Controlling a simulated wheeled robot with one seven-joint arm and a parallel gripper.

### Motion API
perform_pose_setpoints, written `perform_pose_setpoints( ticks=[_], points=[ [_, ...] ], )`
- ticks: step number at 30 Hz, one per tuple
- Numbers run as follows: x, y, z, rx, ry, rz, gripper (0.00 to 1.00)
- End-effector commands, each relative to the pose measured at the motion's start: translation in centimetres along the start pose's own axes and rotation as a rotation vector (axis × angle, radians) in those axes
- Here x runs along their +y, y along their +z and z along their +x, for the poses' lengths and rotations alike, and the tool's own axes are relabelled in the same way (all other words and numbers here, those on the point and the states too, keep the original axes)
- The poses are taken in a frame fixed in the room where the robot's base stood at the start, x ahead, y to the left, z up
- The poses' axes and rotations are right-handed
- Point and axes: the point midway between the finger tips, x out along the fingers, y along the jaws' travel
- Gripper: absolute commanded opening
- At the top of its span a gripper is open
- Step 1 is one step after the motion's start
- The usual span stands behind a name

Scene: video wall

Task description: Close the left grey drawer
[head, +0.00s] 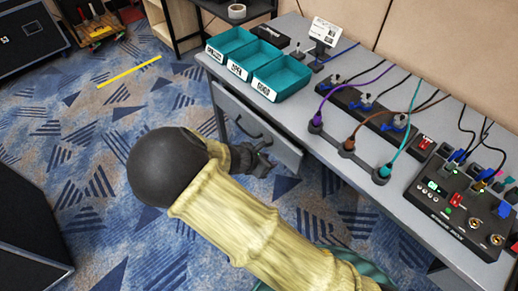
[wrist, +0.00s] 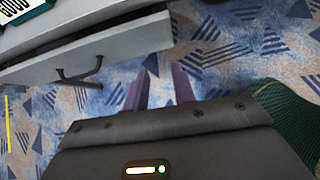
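The left grey drawer (head: 280,143) is under the left part of the grey desk, and its front panel stands a little out from the desk edge. Its dark bar handle (head: 246,126) is on the front. In the wrist view the drawer front (wrist: 120,42) crosses the upper left, with the handle (wrist: 84,74) below it. My gripper (head: 268,160) is in front of the drawer's right part, partly covering it in the head view. In the wrist view my gripper (wrist: 160,88) has two purple fingers spread apart with only carpet between them. They are right of the handle and apart from it.
Teal bins (head: 280,78) stand on the desk (head: 335,125) above the drawer. Cables, plugs and a black control box (head: 460,205) occupy the desk's right side. A black case (head: 28,235) stands at lower left. The blue patterned carpet (head: 95,125) left of the drawer is clear.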

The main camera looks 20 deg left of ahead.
Motion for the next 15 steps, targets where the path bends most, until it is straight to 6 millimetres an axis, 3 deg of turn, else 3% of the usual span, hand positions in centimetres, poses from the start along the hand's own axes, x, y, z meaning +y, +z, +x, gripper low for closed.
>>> perform_pose_setpoints(
  ticks=[8,15],
  points=[
    [-5.5,4.4,1.8,0.145,-0.158,0.425,0.26],
    [-11.3,8.2,1.6,0.271,-0.325,0.928,0.26]
  ],
)
